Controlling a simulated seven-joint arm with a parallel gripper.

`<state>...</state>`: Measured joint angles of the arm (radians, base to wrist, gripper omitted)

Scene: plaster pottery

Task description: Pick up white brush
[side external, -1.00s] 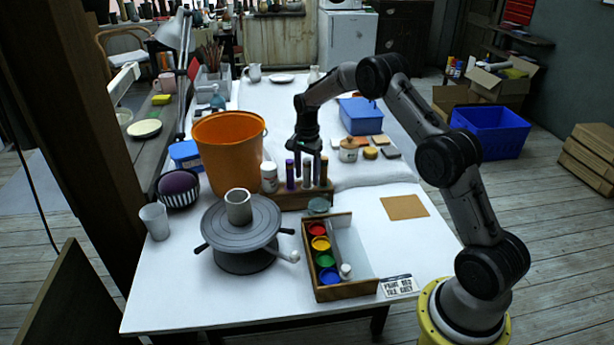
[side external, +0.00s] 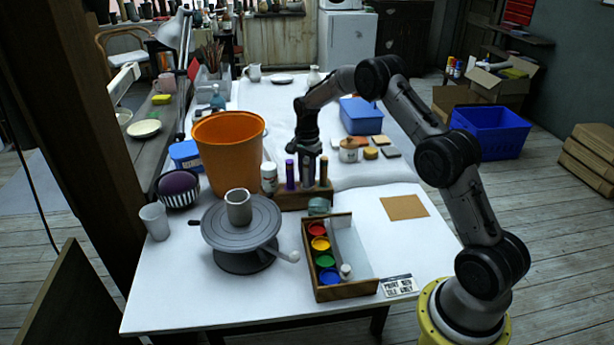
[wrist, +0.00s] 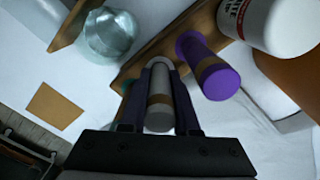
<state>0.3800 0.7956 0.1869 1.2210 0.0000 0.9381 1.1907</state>
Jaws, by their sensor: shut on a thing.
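The white brush (wrist: 159,112) shows as a pale, upright handle with a tan band, between the two fingers of my gripper (wrist: 158,78) in the wrist view. My gripper is shut on it. Its lower end is at the wooden rack (wrist: 135,72). In the side view my gripper (side external: 308,166) is down at the rack (side external: 290,201), and its fingers cover most of the brush. A purple handle (wrist: 213,75) stands beside the brush; it also shows in the side view (side external: 290,175).
A white bottle (side external: 268,178) stands left of the handles, near the orange bucket (side external: 228,150). A glass jar (wrist: 113,35) is close to the rack. The paint box (side external: 345,290) and the turntable (side external: 240,225) stand in front. Clear table lies around the brown square (side external: 404,207).

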